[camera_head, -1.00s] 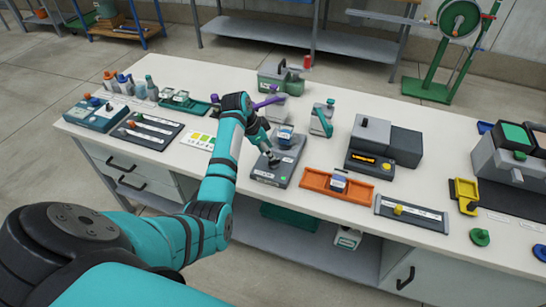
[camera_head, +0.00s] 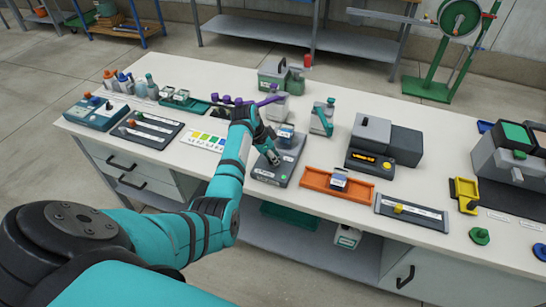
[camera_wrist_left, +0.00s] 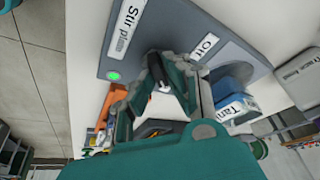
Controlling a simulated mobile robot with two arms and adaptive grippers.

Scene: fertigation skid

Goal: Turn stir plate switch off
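The stir plate (camera_head: 284,174) is a grey box on the white bench, near the middle of the head view. In the left wrist view its grey face (camera_wrist_left: 88,62) shows a partly hidden "Stir pla" label, an "Off" label and a lit green lamp (camera_wrist_left: 114,76). A small black lever switch (camera_wrist_left: 153,66) with a pale end stands out from this face. My left gripper (camera_head: 274,158) is at the plate. In the left wrist view its teal fingers (camera_wrist_left: 158,78) stand part open on either side of the switch; firm contact cannot be told. My right gripper is not in view.
A blue-lidded tank (camera_wrist_left: 232,85) stands close beside the left gripper. An orange tray (camera_head: 318,184) and a slider panel (camera_head: 400,212) lie to the right. Purple-handled valves (camera_head: 240,101) stand behind.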

